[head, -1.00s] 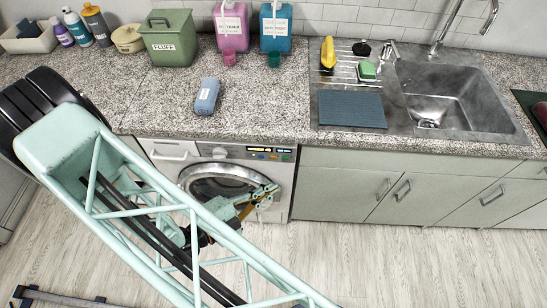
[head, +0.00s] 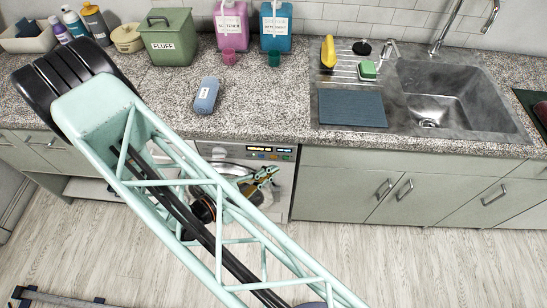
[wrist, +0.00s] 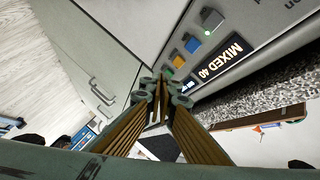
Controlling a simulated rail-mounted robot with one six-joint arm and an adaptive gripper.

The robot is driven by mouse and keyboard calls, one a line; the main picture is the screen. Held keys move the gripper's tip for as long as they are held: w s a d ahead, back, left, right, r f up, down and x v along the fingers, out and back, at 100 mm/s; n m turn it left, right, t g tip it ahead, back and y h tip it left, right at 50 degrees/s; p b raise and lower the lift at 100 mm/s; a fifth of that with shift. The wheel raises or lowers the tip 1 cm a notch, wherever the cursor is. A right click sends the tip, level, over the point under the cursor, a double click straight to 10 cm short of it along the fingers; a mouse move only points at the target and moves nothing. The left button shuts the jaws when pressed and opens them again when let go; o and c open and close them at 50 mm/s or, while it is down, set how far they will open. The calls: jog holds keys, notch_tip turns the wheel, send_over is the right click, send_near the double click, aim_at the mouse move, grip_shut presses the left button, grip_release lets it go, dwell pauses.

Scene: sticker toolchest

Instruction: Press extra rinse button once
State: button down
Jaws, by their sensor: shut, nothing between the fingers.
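The washing machine (head: 284,182) stands under the counter, partly hidden behind my arm. Its control panel shows in the wrist view with a lit "MIXED 40" display (wrist: 221,60). I cannot read which one is extra rinse. My gripper (wrist: 160,82) is shut and empty, its tips in front of the row's lower end. In the head view my gripper (head: 268,172) is just below the panel.
The speckled counter (head: 265,105) overhangs the machine. A blue-grey device (head: 207,95) lies on it. A green "FLUFF" bin (head: 167,37) and pump bottles stand at the back. Cabinets with handles (head: 384,189) adjoin on the right.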

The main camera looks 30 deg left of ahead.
jog(key=shift+w+a, duration=0.45)
jog(key=shift+w, duration=0.4)
jog(key=shift+w+a, duration=0.35)
jog(key=shift+w, duration=0.35)
dwell(2.2)
jog(key=shift+s, duration=0.15)
dwell(0.3)
jog(key=shift+s+d+p, duration=0.3)
jog(key=shift+s, duration=0.25)
jog(key=shift+s+d, duration=0.1)
jog(key=shift+s, duration=0.05)
jog(key=shift+s+d+p, duration=0.15)
jog(key=shift+s+d, duration=0.2)
jog(key=shift+s, duration=0.35)
jog(key=shift+s+d+p, duration=0.1)
jog(key=shift+s+d, duration=0.3)
jog(key=shift+s, duration=0.3)
jog(key=shift+s+d+p, duration=0.15)
jog(key=shift+s+d, duration=0.2)
jog(key=shift+s, duration=0.35)
jog(key=shift+r, duration=0.1)
